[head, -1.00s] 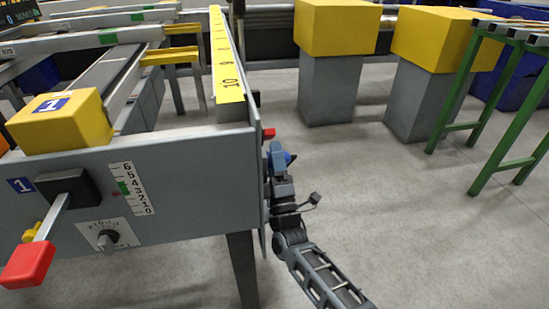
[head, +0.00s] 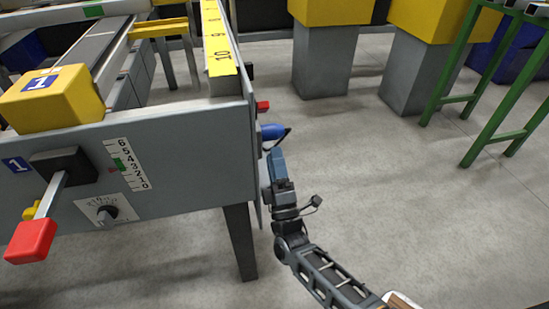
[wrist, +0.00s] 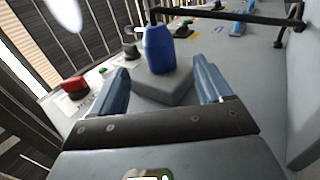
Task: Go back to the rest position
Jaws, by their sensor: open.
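My gripper (wrist: 162,68) is open in the wrist view, its two blue-grey fingers apart. A blue handle (wrist: 158,48) on a grey block (wrist: 163,85) stands between and beyond the fingertips. I see a gap on both sides of it, and nothing is held. In the head view my gripper (head: 275,160) is just outside the right side of the grey table (head: 180,165), low beside its front corner. The blue handle (head: 272,131) shows just above it there. The fingertips are too small to make out in the head view.
A red button (wrist: 74,87) and a black bar (wrist: 225,14) are near the gripper. In the head view a red-ended lever (head: 30,241) juts from the table front. Yellow blocks on grey pedestals (head: 320,62) and a green frame (head: 490,150) stand right. Floor between is clear.

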